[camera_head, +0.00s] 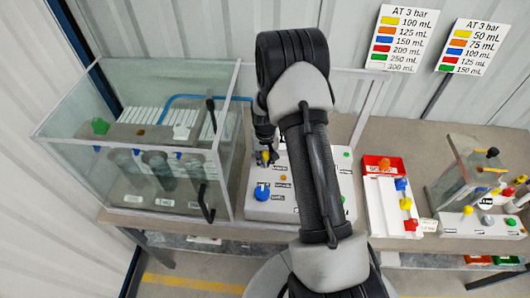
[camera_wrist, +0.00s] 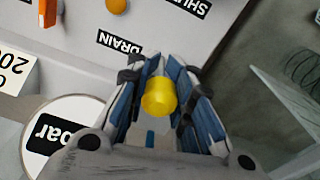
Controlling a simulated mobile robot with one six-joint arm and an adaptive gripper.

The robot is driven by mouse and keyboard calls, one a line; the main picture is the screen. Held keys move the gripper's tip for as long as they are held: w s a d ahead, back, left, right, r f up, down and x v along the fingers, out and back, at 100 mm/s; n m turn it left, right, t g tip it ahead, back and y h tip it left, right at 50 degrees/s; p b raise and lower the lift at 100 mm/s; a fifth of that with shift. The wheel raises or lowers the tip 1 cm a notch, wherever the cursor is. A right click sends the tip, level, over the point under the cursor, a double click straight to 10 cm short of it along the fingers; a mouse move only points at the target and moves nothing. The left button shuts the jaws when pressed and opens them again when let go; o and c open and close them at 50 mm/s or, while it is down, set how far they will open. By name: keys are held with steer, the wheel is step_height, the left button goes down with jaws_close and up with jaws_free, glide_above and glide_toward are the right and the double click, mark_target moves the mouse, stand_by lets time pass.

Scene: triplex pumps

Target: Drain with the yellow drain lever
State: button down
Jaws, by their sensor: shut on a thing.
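The yellow drain lever (camera_wrist: 158,98) shows as a rounded yellow tip between my gripper's two blue-padded fingers in the wrist view. My gripper (camera_wrist: 158,72) is shut on it, with a finger on each side. A DRAIN label (camera_wrist: 119,42) lies on the grey panel beside the fingertips. In the head view my gripper (camera_head: 265,150) points down at the back left of the white pump panel (camera_head: 285,208), and a bit of the yellow lever (camera_head: 265,157) shows at its tips. The lever's lower part and pivot are hidden by the fingers.
A glass tank (camera_head: 140,150) with black handles stands close on the left. A blue knob (camera_head: 262,191) is in front of my gripper. A round gauge marked bar (camera_wrist: 62,135) is near the fingers. A red-and-white panel (camera_head: 385,200) and a smaller unit (camera_head: 470,175) stand right.

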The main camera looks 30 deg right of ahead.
steer(key=shift+w+d+f+g+y+b, duration=0.1)
steer(key=shift+w+d+g+y+b, duration=0.2)
steer(key=shift+w+g+y, duration=0.1)
steer(key=c, duration=1.3)
jaws_free()
steer(key=shift+s, duration=0.1)
steer(key=shift+c, duration=0.2)
steer(key=shift+a, duration=0.1)
